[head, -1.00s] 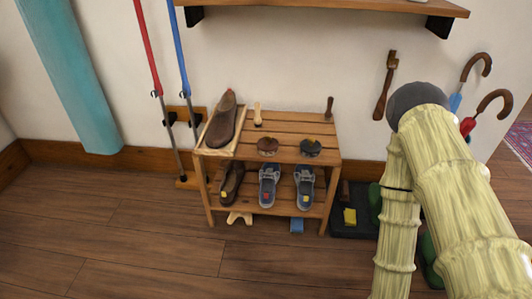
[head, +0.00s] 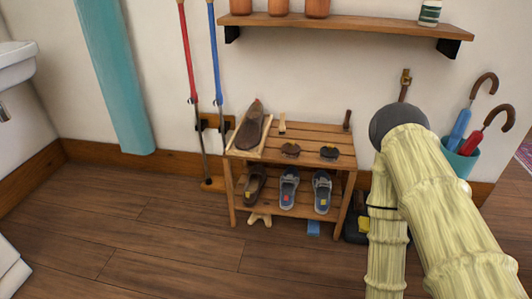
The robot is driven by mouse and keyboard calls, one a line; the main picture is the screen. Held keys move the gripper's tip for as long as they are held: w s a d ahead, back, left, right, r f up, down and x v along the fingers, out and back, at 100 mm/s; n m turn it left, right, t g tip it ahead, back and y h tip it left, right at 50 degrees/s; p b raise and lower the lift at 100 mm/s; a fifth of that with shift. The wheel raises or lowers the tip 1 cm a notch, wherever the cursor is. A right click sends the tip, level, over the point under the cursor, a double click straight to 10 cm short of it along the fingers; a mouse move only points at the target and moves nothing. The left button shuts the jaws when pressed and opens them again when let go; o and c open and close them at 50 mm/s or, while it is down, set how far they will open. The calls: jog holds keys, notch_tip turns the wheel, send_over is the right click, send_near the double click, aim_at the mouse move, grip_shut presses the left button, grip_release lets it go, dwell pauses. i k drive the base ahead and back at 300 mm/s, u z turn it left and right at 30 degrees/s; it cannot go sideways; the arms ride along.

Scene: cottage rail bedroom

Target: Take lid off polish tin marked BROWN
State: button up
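No label reading BROWN can be read in the head view. Two small dark things sit on the top of the wooden shoe rack (head: 311,129). One is a brownish round thing (head: 290,151) in the middle, and the other is a darker round thing (head: 330,153) to its right. They may be polish tins, but they are too small to tell, and I cannot tell whether either has a lid. My arm comes in from the lower right, to the right of the rack. My gripper does not show in this view.
On the rack's top stand a brown shoe (head: 249,127) on a tray and two upright handled tools. Shoes fill its lower shelf. A wall shelf (head: 345,29) holds jars and a bottle (head: 429,13). Umbrellas (head: 491,130) stand right. Floor in front is clear.

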aim_at(290, 148)
jog(key=u, duration=0.15)
jog(key=i, duration=1.1)
jog(key=z, duration=0.4)
